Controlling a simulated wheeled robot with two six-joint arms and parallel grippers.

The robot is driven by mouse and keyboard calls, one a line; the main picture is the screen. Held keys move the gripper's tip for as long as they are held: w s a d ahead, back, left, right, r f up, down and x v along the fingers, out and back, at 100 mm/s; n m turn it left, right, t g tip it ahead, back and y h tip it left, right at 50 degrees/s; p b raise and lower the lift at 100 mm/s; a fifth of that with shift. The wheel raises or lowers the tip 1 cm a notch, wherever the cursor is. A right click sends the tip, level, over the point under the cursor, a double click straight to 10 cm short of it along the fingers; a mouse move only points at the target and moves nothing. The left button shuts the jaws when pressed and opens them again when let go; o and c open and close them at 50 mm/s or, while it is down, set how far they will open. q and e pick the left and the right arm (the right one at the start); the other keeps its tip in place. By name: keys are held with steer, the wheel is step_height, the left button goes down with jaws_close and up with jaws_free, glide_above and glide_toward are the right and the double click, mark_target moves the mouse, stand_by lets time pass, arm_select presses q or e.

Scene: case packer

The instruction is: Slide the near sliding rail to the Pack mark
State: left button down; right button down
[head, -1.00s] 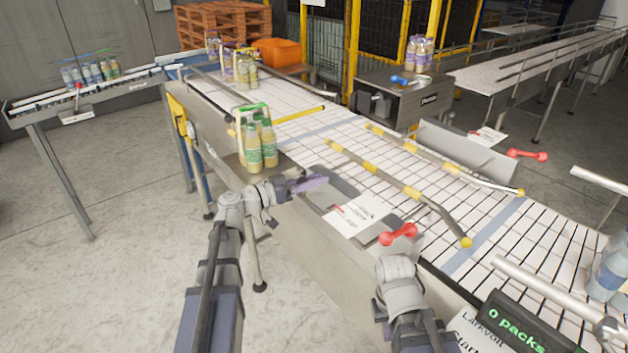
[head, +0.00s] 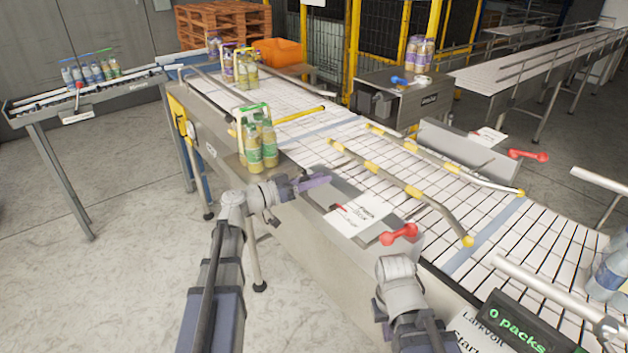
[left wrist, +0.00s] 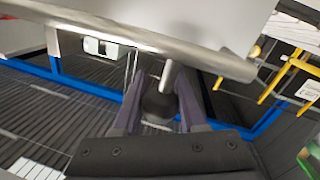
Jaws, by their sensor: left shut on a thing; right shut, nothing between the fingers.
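The near sliding rail (head: 398,183), a grey bar with yellow sleeves, runs along the near side of the white conveyor. Its bent end has a yellow tip at the right. My left gripper (head: 316,181) is at the conveyor's near side, just below the rail's left part. In the left wrist view my left gripper (left wrist: 160,108) is shut on a dark knob (left wrist: 158,106) with a short grey stem. The knob's link to the rail is hidden. A white card (head: 358,214) lies beside the gripper; its print is too small to read.
A red handle (head: 399,234) sits right of the card. The far rail (head: 440,160) lies across the conveyor. Bottles in a carrier (head: 257,145) stand left of my gripper. A display (head: 515,325) is at the lower right. The belt between the rails is clear.

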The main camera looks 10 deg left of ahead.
arm_select(q)
steer(key=x, duration=0.4)
steer(key=shift+w+a, duration=0.1)
steer(key=shift+w, duration=0.3)
steer(key=c, duration=0.8)
jaws_free()
steer(key=shift+s+a, duration=0.15)
steer(key=o, duration=0.3)
steer(key=shift+o, duration=0.2)
steer(key=v, duration=0.8)
